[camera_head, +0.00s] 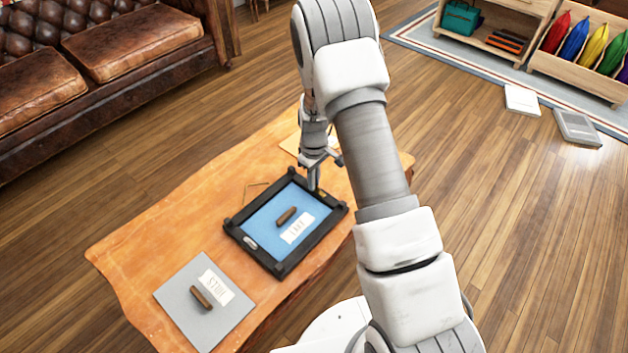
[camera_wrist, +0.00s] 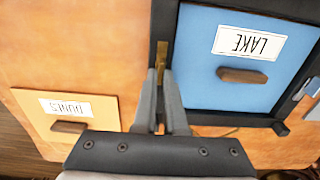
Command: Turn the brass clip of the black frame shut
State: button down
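The black frame (camera_head: 276,268) lies flat on the wooden table, around a blue panel (camera_head: 265,222) with a LAKE label and a brown handle. In the wrist view the frame (camera_wrist: 220,118) is at the right. The brass clip (camera_wrist: 161,56) shows on its side bar, lengthwise along it in this view. My gripper (camera_wrist: 161,76) has its fingers close together at the clip, whose near end appears to be between the tips.
A grey HILLS panel (camera_head: 180,290) with a brown handle lies at the table's near end. A tan DUNES panel (camera_wrist: 95,120) lies beside the frame. A pale clip-like piece (camera_head: 249,242) sits on the frame's near-left side. The table (camera_head: 170,225) is bare at the left.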

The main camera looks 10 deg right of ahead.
jog(key=shift+m, duration=0.4)
jog(key=m+p, duration=0.1)
jog(key=m, duration=0.2)
jog(key=shift+d+r+m, duration=0.1)
jog(key=shift+m, duration=0.3)
jog(key=m+p, duration=0.1)
jog(key=m, duration=0.3)
jog(key=shift+d, duration=0.1)
jog(key=m+p, duration=0.1)
jog(key=m, duration=0.4)
jog(key=shift+d+p, duration=0.1)
jog(key=shift+p, duration=0.25)
jog(key=m+p, duration=0.1)
jog(key=m, duration=0.3)
jog(key=shift+s+m, duration=0.1)
jog(key=shift+m, duration=0.2)
jog(key=c, duration=1)
grip_release()
